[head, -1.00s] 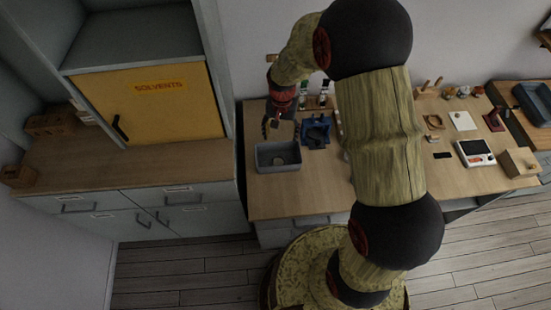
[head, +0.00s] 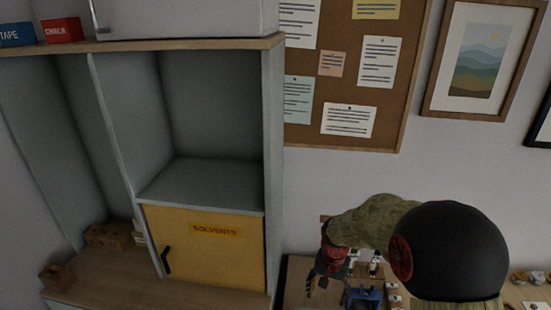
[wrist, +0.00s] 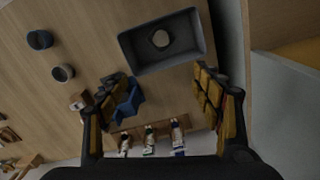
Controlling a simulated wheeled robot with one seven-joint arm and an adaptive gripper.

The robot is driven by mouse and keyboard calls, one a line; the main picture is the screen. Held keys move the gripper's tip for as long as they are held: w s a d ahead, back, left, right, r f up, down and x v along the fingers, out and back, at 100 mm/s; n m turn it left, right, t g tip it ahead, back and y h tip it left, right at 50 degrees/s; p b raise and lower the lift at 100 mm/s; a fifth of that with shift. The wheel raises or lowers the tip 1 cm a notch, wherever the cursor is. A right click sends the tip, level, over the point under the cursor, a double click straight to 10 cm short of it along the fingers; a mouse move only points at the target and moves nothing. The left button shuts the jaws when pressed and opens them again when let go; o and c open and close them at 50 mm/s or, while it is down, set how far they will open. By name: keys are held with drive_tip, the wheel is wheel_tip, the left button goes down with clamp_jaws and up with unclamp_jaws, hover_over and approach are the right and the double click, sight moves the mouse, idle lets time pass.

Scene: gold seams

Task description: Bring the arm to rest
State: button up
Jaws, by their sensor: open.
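My gripper (wrist: 160,105) is open in the wrist view, its two yellow-padded fingers wide apart with nothing between them in its grasp. It hangs over the wooden bench (wrist: 80,15), above a grey tray (wrist: 197,20) and a blue object (wrist: 128,103). In the head view my arm reaches in from the lower right and my gripper (head: 312,285) shows small and dark, near the yellow solvents cabinet. The arm's large dark joint hides part of the bench.
The yellow solvents door (head: 213,250) is shut, left of my gripper. Small bottles in a rack (wrist: 150,137) stand at the bench's back. Brown boxes (head: 108,236) sit on the left counter. A corkboard (head: 335,85) hangs on the wall.

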drive_tip(key=s+r+n+t+b, duration=0.2)
drive_tip(key=s+r+b, duration=0.1)
drive_tip(key=s+r, duration=0.6)
drive_tip(key=s+r+n+t+b, duration=0.3)
drive_tip(key=s+r, duration=0.6)
drive_tip(key=s, duration=0.5)
drive_tip(key=shift+s+r+n+t+b, duration=0.3)
drive_tip(key=shift+s+b, duration=0.05)
drive_tip(key=shift+b, duration=0.15)
idle(0.5)
